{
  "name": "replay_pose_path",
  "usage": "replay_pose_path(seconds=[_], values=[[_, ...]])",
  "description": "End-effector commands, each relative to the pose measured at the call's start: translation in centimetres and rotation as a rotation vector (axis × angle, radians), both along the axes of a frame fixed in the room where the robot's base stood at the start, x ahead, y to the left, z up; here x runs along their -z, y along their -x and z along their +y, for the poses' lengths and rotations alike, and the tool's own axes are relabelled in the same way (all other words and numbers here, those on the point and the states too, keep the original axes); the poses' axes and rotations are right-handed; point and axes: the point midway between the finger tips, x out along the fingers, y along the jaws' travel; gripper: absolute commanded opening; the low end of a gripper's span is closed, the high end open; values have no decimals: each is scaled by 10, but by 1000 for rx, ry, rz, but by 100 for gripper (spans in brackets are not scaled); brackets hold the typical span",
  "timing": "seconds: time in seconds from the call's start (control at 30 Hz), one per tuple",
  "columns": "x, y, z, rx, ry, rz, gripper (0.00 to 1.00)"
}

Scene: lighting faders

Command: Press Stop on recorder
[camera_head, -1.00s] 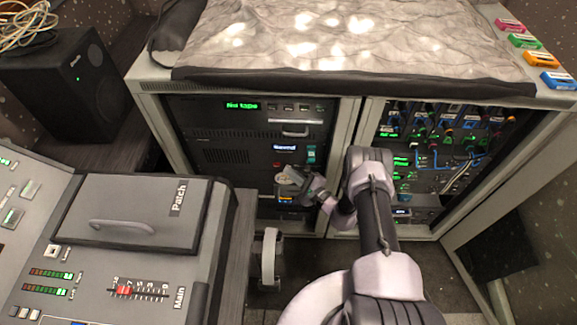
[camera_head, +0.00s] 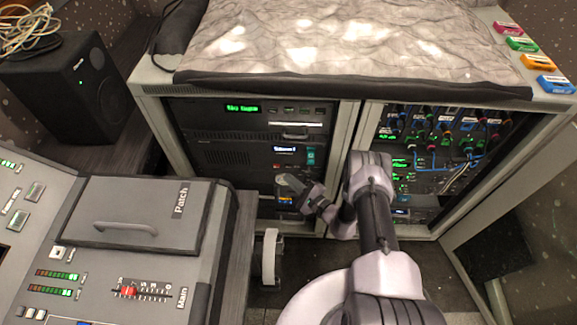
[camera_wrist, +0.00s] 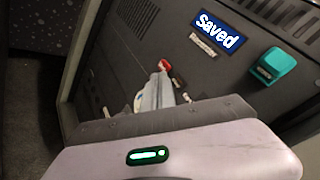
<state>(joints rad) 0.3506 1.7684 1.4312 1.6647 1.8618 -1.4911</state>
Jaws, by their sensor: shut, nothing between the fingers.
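The recorder (camera_head: 225,157) is a dark unit in the left bay of the rack. Its blue display reads "Saved" in the wrist view (camera_wrist: 218,33). I cannot read a Stop label on either button. My gripper (camera_head: 287,184) is shut and empty, low in front of the recorder. In the wrist view its fingertips (camera_wrist: 160,80) are just below the red button; I cannot tell whether they touch it. The gripper body hides the lower panel.
Above the recorder is a unit with a green display (camera_head: 241,108) and a white slot. The right bay (camera_head: 440,150) holds patch cables. A mixing console (camera_head: 140,210) stands at the left. A grey cloth (camera_head: 350,45) covers the rack top.

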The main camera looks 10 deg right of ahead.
Motion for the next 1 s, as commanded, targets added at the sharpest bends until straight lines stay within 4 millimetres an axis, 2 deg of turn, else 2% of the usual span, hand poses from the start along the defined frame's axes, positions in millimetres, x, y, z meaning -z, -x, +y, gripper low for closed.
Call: replay_pose_path(seconds=[0.4, 1.0], values=[[-2, 35, 9, 1, -1, 0, 0], [-1, 36, 10, 1, 0, -1, 0]])
